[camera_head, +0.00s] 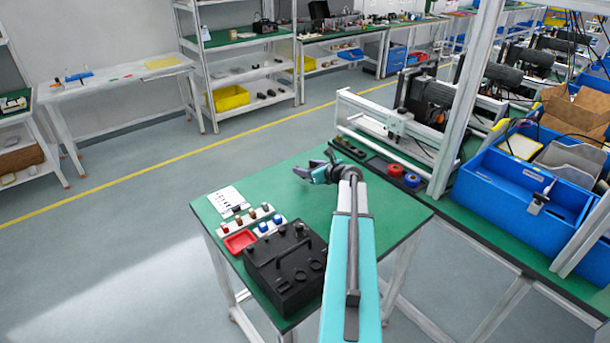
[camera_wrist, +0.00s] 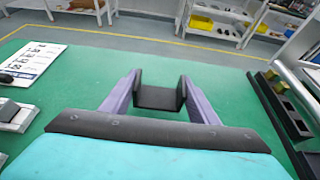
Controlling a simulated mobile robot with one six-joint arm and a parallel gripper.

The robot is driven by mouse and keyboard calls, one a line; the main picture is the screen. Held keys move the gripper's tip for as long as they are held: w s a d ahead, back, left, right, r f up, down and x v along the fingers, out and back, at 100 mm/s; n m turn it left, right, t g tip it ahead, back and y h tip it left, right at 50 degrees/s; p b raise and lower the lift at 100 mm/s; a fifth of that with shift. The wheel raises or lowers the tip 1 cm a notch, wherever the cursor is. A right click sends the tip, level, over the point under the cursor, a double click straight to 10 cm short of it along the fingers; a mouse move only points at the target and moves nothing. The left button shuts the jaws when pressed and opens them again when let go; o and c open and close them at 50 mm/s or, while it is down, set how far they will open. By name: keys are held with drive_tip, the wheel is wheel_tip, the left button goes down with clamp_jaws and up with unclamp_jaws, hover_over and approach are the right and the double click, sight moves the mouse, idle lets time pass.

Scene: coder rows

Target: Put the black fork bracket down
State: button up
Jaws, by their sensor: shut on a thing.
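The black fork bracket (camera_wrist: 159,98) is a dark U-shaped piece between the two purple fingers of my gripper (camera_wrist: 160,103) in the wrist view. Its two side walls stand at the fingertips and a flat web joins them. My gripper is shut on it. In the head view, my gripper (camera_head: 312,172) is over the middle to far part of the green table (camera_head: 375,205), and the bracket is hard to make out there. I cannot tell whether the bracket touches the table top or hangs just above it.
A black box (camera_head: 287,268), a red tray (camera_head: 240,241), a rack of small colored parts (camera_head: 258,219) and a white printed sheet (camera_head: 228,200) lie left. A dark strip with red and blue round parts (camera_head: 395,170) lies behind right. The green surface around my gripper is clear.

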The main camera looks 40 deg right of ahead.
drive_tip(key=shift+w+d, duration=0.25)
drive_tip(key=shift+w, duration=0.05)
drive_tip(key=shift+f+p, duration=0.15)
drive_tip(key=shift+p, duration=0.15)
drive_tip(key=shift+f+p, duration=0.45)
drive_tip(key=shift+f, duration=1.15)
drive_tip(key=shift+f, duration=0.15)
drive_tip(key=o, duration=1.1)
drive_tip(key=shift+b+v, duration=1.4)
drive_tip(key=shift+v, duration=4.65)
